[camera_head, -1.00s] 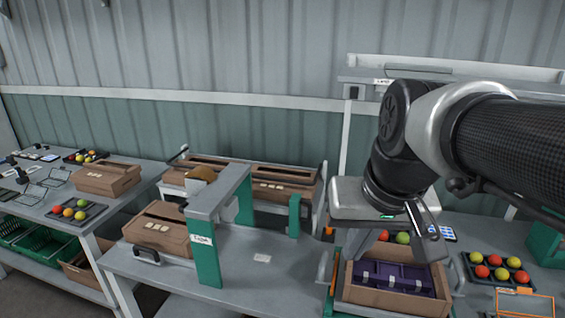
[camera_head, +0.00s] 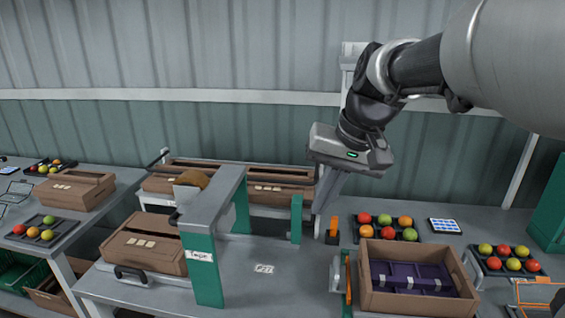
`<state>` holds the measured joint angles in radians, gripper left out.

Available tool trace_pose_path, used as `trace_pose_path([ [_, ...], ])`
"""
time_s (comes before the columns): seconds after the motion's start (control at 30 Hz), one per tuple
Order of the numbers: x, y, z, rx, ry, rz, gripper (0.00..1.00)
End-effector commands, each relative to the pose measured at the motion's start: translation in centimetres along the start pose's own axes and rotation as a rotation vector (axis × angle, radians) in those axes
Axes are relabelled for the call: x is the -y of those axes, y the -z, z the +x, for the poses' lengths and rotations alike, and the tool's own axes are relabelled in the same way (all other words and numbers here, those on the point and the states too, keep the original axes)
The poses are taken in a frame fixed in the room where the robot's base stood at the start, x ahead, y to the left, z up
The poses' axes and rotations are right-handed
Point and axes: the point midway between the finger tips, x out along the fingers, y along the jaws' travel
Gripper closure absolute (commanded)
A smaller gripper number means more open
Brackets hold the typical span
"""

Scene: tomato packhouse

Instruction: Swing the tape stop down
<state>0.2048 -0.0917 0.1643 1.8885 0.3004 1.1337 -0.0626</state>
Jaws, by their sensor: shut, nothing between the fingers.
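The taping arch (camera_head: 215,198), a grey bar on green posts with a white label, stands on the middle table. A short green upright (camera_head: 296,219) stands to its right. An upright orange piece (camera_head: 333,229) stands right of that, and a grey bracket with an orange strip (camera_head: 348,284) is nearer, beside the open carton. I cannot tell which of these is the tape stop. My gripper (camera_head: 318,211) points down, shut and empty, between the green upright and the orange piece. Its tips look close to both; contact is unclear.
An open carton (camera_head: 376,299) with a purple insert sits front right. Tomato trays (camera_head: 362,241) (camera_head: 478,269) and a tablet-like pad (camera_head: 444,225) lie behind and beside it. A closed carton (camera_head: 117,246) is left of the arch, more cartons behind. The tabletop under the arch is mostly clear.

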Motion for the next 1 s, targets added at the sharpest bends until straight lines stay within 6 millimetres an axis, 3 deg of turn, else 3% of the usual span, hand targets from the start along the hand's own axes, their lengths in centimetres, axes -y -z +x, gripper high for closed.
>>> trace_pose_path([
  [0.03, -0.1, 1.2, 1.9, 0.022, 0.032, 0.011, 1.0],
  [0.3, 0.8, 7.9, 7.7, 0.106, 0.242, 0.064, 1.0],
  [0.57, -0.5, 13.9, 13.2, 0.15, 0.483, 0.123, 1.0],
  [0.77, -3.1, 18.0, 16.9, 0.15, 0.686, 0.173, 1.0],
  [1.0, -8.7, 21.9, 20.8, 0.102, 0.937, 0.24, 1.0],
])
